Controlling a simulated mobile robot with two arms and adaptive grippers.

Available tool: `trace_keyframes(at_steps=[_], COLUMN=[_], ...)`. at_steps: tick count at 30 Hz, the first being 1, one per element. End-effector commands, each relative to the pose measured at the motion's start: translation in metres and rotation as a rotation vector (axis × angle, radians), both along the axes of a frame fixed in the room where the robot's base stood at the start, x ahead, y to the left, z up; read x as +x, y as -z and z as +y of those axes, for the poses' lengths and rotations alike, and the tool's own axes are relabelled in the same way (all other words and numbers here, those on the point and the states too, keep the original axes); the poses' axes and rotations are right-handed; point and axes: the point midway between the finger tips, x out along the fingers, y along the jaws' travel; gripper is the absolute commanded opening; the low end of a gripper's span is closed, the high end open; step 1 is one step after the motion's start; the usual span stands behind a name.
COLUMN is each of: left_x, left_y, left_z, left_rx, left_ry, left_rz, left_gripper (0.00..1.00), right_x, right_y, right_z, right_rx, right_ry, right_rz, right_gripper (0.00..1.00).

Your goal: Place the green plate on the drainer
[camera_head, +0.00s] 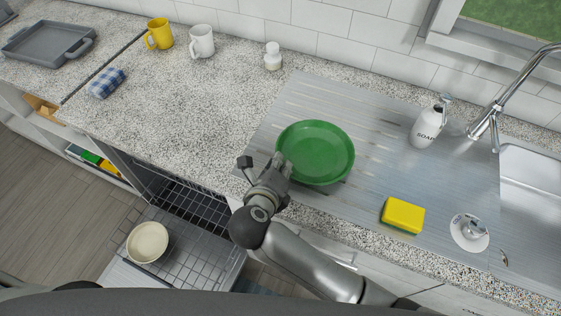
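The green plate (316,153) is a round, shallow dish, face up over the ribbed metal drainer (385,145) beside the sink. A dark shadow shows along its lower edge; I cannot tell whether it lies fully flat. My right gripper (263,163) is at the plate's left rim, over the drainer's front left corner. Its fingers are spread apart, one out to the left and the other close to or touching the rim. The plate is not between them. My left gripper is not in view.
A yellow sponge (403,215), soap bottle (428,122) and sink strainer (469,233) sit right of the plate. The faucet (492,115) stands behind the sink. Mugs, a cloth (107,83) and a tray are left. An open dishwasher rack (195,250) holds a cream bowl (147,242).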

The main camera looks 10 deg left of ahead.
Motion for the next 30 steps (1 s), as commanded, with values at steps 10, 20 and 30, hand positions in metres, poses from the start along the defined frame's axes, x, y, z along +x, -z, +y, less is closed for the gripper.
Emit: trace_keyframes(at_steps=[10,20,30], left_x=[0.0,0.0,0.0], left_y=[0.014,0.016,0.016], left_z=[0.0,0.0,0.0], left_rx=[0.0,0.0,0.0], left_ry=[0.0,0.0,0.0], left_rz=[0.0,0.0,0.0], left_gripper=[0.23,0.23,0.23], right_x=[-0.062,-0.081,-0.08], right_y=[-0.034,-0.047,-0.047], right_z=[0.009,0.011,0.011], right_rx=[0.005,0.001,0.0], right_ry=[0.002,0.003,0.002], right_rz=[0.002,0.0,0.0], right_gripper=[0.14,0.14,0.14])
